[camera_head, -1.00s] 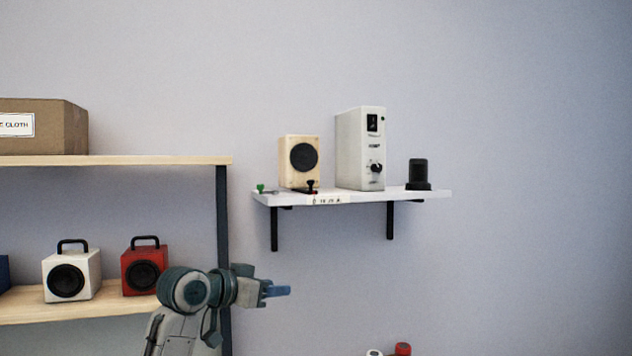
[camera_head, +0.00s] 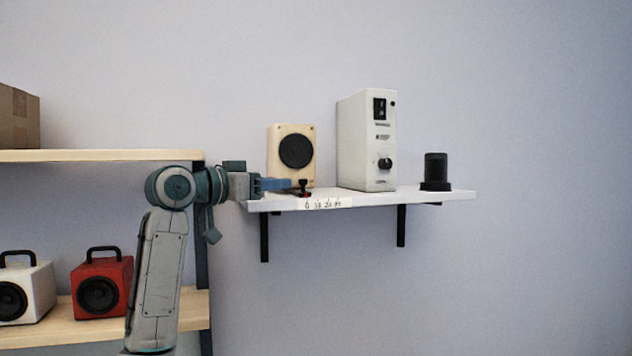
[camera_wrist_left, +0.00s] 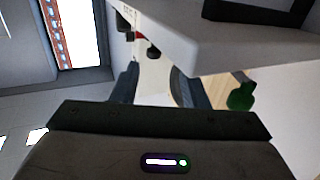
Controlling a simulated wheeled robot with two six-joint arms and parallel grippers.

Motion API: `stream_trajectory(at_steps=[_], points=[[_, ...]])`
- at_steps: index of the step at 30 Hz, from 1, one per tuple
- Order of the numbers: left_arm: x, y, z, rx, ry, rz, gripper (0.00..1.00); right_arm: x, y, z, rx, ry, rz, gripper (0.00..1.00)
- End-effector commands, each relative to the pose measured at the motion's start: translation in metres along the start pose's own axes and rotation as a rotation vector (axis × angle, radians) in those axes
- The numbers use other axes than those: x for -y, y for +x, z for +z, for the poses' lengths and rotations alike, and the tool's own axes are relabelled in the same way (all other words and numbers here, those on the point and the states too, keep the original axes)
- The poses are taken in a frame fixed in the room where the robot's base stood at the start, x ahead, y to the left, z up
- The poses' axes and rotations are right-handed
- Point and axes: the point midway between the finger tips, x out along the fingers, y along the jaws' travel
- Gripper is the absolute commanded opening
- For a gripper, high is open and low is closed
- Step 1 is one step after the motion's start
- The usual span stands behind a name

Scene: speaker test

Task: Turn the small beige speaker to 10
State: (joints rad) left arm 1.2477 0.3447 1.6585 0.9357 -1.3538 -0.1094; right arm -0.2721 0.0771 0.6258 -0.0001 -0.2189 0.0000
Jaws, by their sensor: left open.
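The small beige speaker (camera_head: 275,160) stands upright at the left end of the white wall shelf, with a round black cone on its front. A small black lever with a red part (camera_head: 304,188) sits at its foot, above a number strip (camera_head: 326,204) on the shelf edge. My left gripper (camera_head: 287,184) is at the shelf's left end, in front of the speaker's lower part, its tips near the lever. In the left wrist view its fingers (camera_wrist_left: 157,88) are apart with nothing held; the black and red lever (camera_wrist_left: 150,48) shows beyond them. My right gripper is not in view.
A tall white device (camera_head: 364,140) and a black cylinder (camera_head: 436,170) stand farther right on the shelf (camera_head: 415,195). A green item (camera_wrist_left: 242,94) is close beside one finger. A wooden rack (camera_head: 100,156) with white and red speakers is at left.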

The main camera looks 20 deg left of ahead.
Motion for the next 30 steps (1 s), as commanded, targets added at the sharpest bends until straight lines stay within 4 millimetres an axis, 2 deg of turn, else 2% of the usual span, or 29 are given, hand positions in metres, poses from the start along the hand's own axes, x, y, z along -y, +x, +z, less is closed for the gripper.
stream_trajectory(at_steps=[5,9,11,15,22,26,30], points=[[-0.001,0.023,-0.004,0.0,-0.003,0.004,0.4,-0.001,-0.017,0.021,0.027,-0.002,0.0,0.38],[-0.002,0.051,-0.005,0.002,-0.005,0.004,0.4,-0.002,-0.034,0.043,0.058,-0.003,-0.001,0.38],[-0.001,0.063,-0.005,0.002,-0.004,0.003,0.4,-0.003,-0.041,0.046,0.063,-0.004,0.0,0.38],[-0.001,0.086,-0.004,0.002,-0.004,0.002,0.4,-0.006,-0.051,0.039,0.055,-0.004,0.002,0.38],[-0.001,0.104,-0.001,0.001,-0.001,0.001,0.4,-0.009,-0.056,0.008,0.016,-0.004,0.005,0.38],[0.0,0.106,0.0,0.0,0.0,0.0,0.4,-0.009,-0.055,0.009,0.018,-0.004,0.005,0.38],[0.0,0.105,0.0,0.0,0.0,0.0,0.4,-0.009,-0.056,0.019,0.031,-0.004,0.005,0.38]])
